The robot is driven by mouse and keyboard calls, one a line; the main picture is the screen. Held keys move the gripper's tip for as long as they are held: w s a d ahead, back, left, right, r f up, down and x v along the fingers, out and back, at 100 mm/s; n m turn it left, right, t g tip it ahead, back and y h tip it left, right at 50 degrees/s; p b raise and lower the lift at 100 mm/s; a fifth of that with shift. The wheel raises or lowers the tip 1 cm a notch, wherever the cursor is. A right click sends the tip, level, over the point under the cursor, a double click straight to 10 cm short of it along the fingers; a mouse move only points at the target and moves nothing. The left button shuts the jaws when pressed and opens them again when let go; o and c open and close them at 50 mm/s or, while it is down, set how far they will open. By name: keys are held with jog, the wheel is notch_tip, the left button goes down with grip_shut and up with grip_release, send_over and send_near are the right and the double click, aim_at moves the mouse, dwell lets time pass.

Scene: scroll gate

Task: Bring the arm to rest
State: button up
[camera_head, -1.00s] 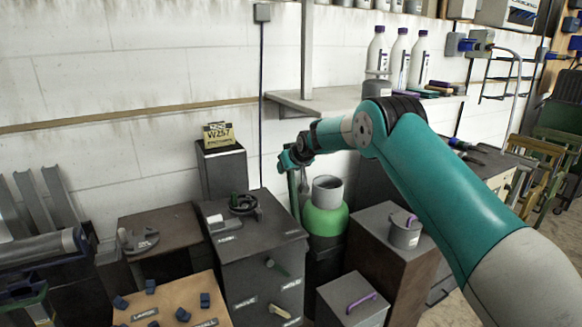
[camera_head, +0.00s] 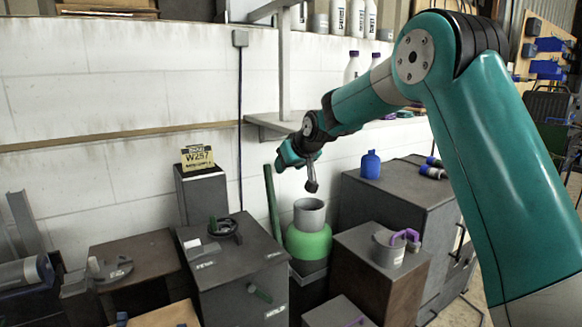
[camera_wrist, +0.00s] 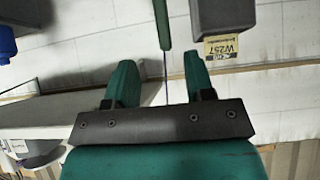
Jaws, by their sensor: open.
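My teal arm rises at the right of the head view and bends back down to the left. My gripper (camera_head: 297,160) is in the air in front of the white wall, above and a little left of the green vessel (camera_head: 308,240) with its grey collar. In the wrist view my gripper (camera_wrist: 160,75) shows two green fingers spread well apart with nothing held between them. A thin green post (camera_head: 271,202) stands behind and left of the gripper. It also shows in the wrist view (camera_wrist: 162,20), beyond the fingertips.
A yellow W257 sign (camera_head: 198,158) tops a dark pedestal (camera_head: 203,192). A grey cabinet (camera_head: 238,265) stands in front. Right of the vessel are a brown block (camera_head: 380,268) with a lidded pot (camera_head: 388,250) and a blue bottle (camera_head: 371,165). A wall shelf (camera_head: 270,122) is close behind.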

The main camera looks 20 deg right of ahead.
jog(key=shift+s+r, duration=0.3)
jog(key=shift+s, duration=0.05)
jog(key=s+a+r+n+g+y+p, duration=0.1)
jog(key=s+a+n+g+y, duration=0.1)
jog(key=s+a, duration=0.7)
jog(key=s+a+n+g+y, duration=0.1)
jog(key=s+a+g, duration=0.3)
jog(key=s, duration=0.9)
jog(key=s+a+f+n+g, duration=0.1)
jog(key=s+a, duration=0.1)
jog(key=s, duration=0.9)
jog(key=s+a+f+n+g+p, duration=0.1)
jog(key=s+a+g, duration=0.1)
jog(key=s, duration=0.9)
jog(key=shift+f+n, duration=0.2)
jog(key=shift+n, duration=0.2)
jog(key=shift+a, duration=0.1)
